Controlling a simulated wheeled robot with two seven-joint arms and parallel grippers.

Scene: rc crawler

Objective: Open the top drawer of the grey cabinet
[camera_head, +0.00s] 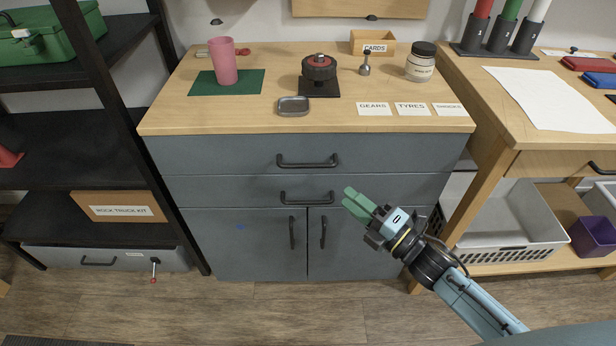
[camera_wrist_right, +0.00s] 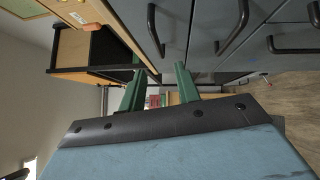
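The grey cabinet (camera_head: 240,245) stands in the middle of the head view under a wooden top. Its top drawer (camera_head: 220,153) looks closed, its front in line with the drawer below, and carries a black bar handle (camera_head: 307,162). In the right wrist view a black handle close to the wooden edge appears to be this one (camera_wrist_right: 153,30). My right gripper (camera_head: 350,200) is open and empty, its green fingers apart in the wrist view (camera_wrist_right: 160,85). In the head view it appears right of and below the top handle, near the right door. My left gripper is not in view.
Below are a second drawer handle (camera_head: 307,198) and two door handles. The cabinet top holds a pink cup (camera_head: 223,62), a wheel (camera_head: 319,68), a jar (camera_head: 420,62) and a small metal tray (camera_head: 293,106). A black shelf stands left and a wooden table (camera_head: 500,110) right.

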